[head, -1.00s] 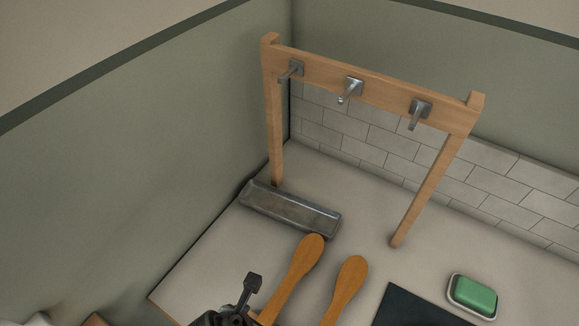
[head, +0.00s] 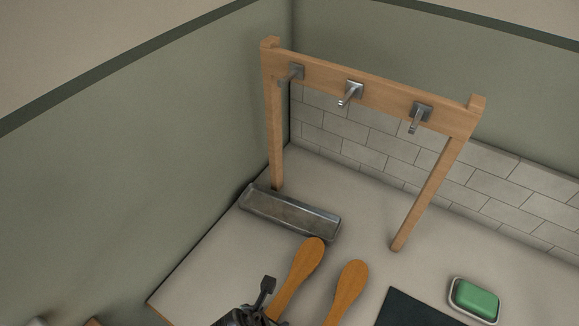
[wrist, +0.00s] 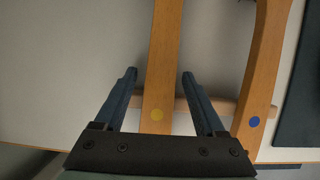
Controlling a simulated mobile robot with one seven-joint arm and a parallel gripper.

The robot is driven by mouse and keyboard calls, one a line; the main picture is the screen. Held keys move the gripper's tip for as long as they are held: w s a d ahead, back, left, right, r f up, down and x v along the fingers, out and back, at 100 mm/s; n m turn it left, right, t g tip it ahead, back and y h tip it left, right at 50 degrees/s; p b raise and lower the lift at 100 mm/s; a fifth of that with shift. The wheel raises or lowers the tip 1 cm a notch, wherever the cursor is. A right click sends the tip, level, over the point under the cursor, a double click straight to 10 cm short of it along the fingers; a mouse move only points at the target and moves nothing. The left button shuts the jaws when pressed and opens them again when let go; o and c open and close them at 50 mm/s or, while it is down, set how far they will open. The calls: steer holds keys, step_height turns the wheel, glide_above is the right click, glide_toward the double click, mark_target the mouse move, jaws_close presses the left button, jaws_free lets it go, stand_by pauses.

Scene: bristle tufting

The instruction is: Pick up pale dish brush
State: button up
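Two wooden brush handles lie side by side on the counter. The left handle (head: 301,273) carries a yellow dot and shows in the wrist view (wrist: 162,60). The right handle (head: 346,293) carries a blue dot, also in the wrist view (wrist: 262,75). The bristle ends do not show, so I cannot tell which is the pale dish brush. My gripper (wrist: 159,75) is open, its fingers on either side of the left handle with gaps to both. In the head view my gripper (head: 265,288) is at the bottom edge, partly cut off, beside the left handle.
A wooden rack (head: 378,89) with three metal hooks stands behind the handles. A grey metal tray (head: 290,214) lies near its left post. A green soap (head: 477,299) in a dish and a dark mat (head: 412,312) lie to the right. A wooden bar (wrist: 224,106) crosses under the handles.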

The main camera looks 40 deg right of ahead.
jaws_close()
steer(key=shift+r, duration=0.15)
